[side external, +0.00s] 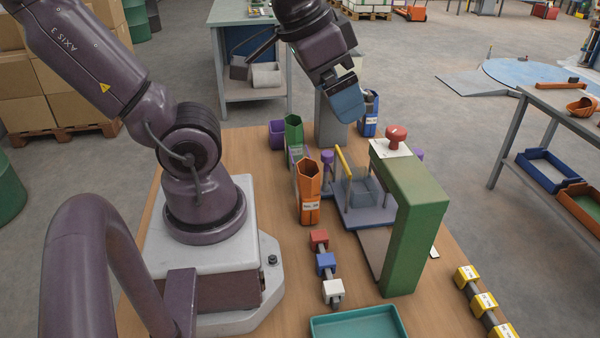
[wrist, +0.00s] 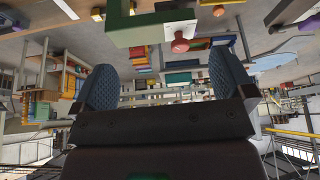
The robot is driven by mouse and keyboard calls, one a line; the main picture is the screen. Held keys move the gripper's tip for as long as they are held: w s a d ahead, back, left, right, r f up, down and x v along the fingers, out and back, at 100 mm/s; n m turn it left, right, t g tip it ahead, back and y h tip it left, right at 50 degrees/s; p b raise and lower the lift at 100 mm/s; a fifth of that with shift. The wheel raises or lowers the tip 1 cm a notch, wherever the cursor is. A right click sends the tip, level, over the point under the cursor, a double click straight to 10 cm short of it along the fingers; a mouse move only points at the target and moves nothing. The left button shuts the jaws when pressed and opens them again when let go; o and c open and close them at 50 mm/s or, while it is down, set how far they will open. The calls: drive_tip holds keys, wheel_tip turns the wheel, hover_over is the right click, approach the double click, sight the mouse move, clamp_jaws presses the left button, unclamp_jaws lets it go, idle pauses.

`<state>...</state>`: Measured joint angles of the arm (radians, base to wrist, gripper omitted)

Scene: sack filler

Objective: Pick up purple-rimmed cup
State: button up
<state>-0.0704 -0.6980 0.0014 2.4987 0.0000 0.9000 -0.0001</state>
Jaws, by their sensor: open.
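A purple cup (side external: 276,134), which looks like the purple-rimmed one, stands at the far left of the wooden table in the side view. A green cup (side external: 293,132) in front hides part of it. I cannot make out a separate rim colour. My gripper (side external: 346,104) is up above the far part of the table, to the right of the purple cup and apart from it. In the wrist view my gripper (wrist: 164,88) shows two blue textured fingers spread wide with nothing between them. I cannot pick out the purple cup in the wrist view.
An orange cup (side external: 308,194) stands nearer, and a blue cup (side external: 369,114) stands right of my gripper. A grey block (side external: 328,130) is below it. A green frame (side external: 415,220) with a red knob (side external: 396,135) rises at right. A teal tray (side external: 358,325) lies in front.

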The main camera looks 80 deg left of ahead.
drive_tip(key=w+a+f+n+g, duration=0.1)
drive_tip(key=a+f+n+g, duration=0.15)
drive_tip(key=a, duration=0.35)
drive_tip(key=w+a+f+n+g, duration=0.1)
drive_tip(key=a+f+g, duration=0.1)
drive_tip(key=a+f, duration=0.3)
drive_tip(key=m+g, duration=0.2)
drive_tip(key=m, duration=0.2)
hover_over(300, 155)
drive_tip(key=d, duration=0.3)
wheel_tip(300, 155, down, 7)
drive_tip(key=f, duration=1.2)
drive_tip(key=shift+s+d+f, duration=0.2)
drive_tip(key=shift+s+f, duration=0.1)
drive_tip(key=c, duration=1)
drive_tip(key=shift+r, duration=0.1)
drive_tip(key=shift+c, duration=0.2)
